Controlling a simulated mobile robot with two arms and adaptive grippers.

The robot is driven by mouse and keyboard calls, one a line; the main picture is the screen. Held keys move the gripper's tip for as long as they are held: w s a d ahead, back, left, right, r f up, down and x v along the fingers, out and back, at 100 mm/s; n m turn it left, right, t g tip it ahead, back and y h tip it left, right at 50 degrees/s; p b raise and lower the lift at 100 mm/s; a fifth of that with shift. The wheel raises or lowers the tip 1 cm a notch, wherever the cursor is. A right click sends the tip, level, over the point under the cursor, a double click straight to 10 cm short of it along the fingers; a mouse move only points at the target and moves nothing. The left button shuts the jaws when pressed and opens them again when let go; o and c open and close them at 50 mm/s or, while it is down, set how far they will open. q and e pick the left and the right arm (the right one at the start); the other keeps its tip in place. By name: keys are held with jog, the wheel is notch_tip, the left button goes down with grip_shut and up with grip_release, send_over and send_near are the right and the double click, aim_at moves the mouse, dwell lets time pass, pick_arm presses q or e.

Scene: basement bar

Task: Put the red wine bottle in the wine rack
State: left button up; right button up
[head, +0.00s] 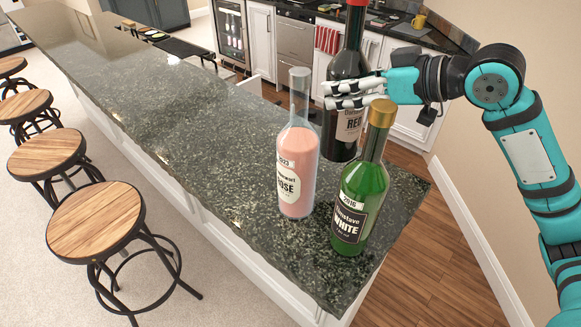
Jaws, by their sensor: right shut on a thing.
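The red wine bottle (345,125) is dark, with a red cap and a label reading RED. It is upright near the counter's far right edge, behind a pink rosé bottle. My right gripper (329,96) reaches in from the right and is shut on it around the upper body. I cannot make out a wine rack in the head view. My left gripper is not in view.
The pink rosé bottle (297,160) and a green white-wine bottle (358,195) stand close by on the dark stone counter (180,110). The counter is clear to the left. Several stools (97,222) line its left side. A glass-door wine cooler (231,32) is at the back.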

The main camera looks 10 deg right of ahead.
aim_at(358, 134)
jog(key=f, duration=0.3)
jog(key=s+f, duration=0.1)
jog(key=shift+d+f+p, duration=0.25)
jog(key=shift+d+p, duration=0.1)
jog(key=shift+d, duration=0.05)
jog(key=shift+w+f, duration=0.1)
jog(key=shift+f, duration=0.2)
jog(key=shift+w+a+f, duration=0.1)
jog(key=shift+a+f, duration=0.05)
jog(key=shift+f, duration=0.2)
notch_tip(358, 134, down, 3)
jog(key=shift+f+p, duration=0.2)
jog(key=shift+p, duration=0.15)
jog(key=shift+f, duration=0.15)
jog(key=o, duration=1.4)
jog(key=shift+f, duration=0.15)
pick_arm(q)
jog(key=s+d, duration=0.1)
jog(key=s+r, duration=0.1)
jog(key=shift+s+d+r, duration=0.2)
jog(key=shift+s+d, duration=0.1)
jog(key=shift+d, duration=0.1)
pick_arm(e)
jog(key=shift+o, duration=0.4)
